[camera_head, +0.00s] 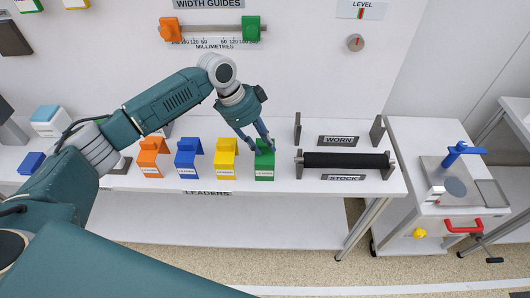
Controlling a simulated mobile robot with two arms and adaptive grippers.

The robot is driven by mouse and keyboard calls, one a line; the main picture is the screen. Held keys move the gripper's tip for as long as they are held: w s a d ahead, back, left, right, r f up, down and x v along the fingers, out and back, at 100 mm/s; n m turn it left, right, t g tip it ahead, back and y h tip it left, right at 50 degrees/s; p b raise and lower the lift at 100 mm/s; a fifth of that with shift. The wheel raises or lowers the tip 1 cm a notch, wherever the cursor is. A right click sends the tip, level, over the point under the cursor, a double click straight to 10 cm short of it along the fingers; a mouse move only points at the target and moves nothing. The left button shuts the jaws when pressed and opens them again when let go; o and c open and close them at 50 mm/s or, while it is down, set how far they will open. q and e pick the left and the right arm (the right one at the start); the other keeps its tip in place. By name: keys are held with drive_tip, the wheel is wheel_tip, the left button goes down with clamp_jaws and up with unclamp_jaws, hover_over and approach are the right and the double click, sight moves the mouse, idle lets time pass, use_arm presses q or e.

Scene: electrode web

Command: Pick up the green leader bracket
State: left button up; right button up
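The green leader bracket (264,173) stands at the right end of a row of labelled brackets on the white bench. My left gripper (263,149) points down at it from above. Its two blue fingers are apart, with their tips at the bracket's upper part and partly covering it. I cannot tell whether they touch or grip the bracket. It stands in line with the other brackets. My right gripper is not in view.
Yellow (226,172), blue (186,171) and orange (151,170) brackets stand close by on the left. A black roller (345,160) on grey supports lies to the right. A wall panel with width guides (212,30) rises behind. A cart (432,215) stands at the right.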

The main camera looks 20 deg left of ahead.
use_arm(q)
clamp_jaws()
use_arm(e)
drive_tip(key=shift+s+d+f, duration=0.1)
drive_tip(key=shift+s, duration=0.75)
use_arm(q)
drive_tip(key=shift+r, duration=0.15)
